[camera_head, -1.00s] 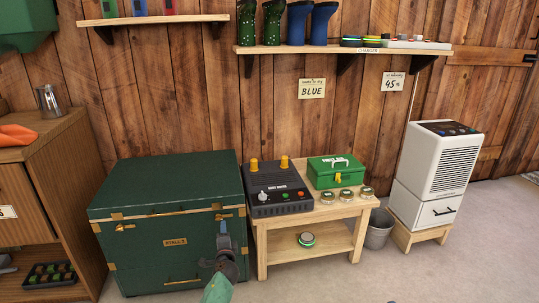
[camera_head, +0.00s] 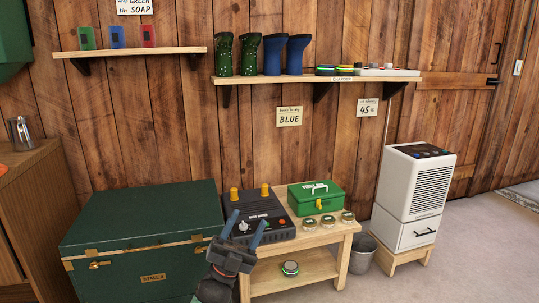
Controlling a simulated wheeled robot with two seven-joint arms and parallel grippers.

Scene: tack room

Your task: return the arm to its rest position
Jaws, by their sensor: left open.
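My left gripper (camera_head: 242,228) is at the lower middle of the head view, pointing up with its two blue-grey fingers apart and nothing between them. It shows in front of the right side of the green trunk (camera_head: 140,215) and the front left corner of the black boot dryer (camera_head: 270,218). I cannot tell whether it touches either. My right gripper is out of view.
A wooden bench (camera_head: 338,232) holds the dryer, a green first-aid box (camera_head: 314,197) and several small tins. A round device (camera_head: 290,268) lies on its lower shelf. A grey bucket (camera_head: 362,254) and white dehumidifier (camera_head: 415,185) stand to the right. Floor is clear at lower right.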

